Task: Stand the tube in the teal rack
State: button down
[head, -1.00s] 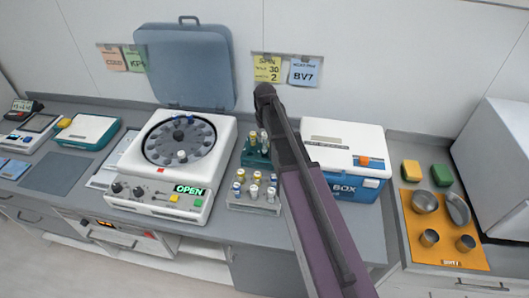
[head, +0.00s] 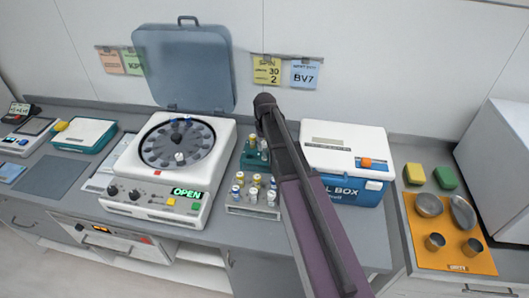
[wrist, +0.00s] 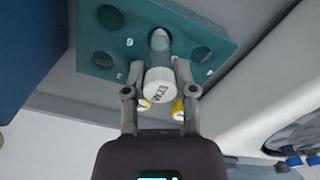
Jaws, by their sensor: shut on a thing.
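The teal rack (head: 251,162) stands on the counter right of the centrifuge, partly hidden by my arm in the head view. In the wrist view the teal rack (wrist: 103,58) has several round holes. My gripper (wrist: 160,74) is shut on the tube (wrist: 159,81), which has a white cap with dark lettering. The tube's lower end points at one of the rack's holes; I cannot tell how deep it sits. My arm hides the gripper in the head view.
A grey rack (head: 252,208) of capped tubes stands in front of the teal rack. The open centrifuge (head: 155,194) is to the left. A blue and white cool box (head: 345,149) is close on the right. An orange mat (head: 448,253) with metal bowls lies farther right.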

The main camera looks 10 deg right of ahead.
jog(key=shift+f+b, duration=0.95)
jog(key=shift+f, duration=0.3)
jog(key=shift+f, duration=0.15)
jog(key=shift+c, duration=2.1)
grip_release()
notch_tip(320, 180, up, 12)
jog(key=p, duration=1.2)
jog(key=shift+r, duration=0.2)
jog(key=shift+s, duration=0.1)
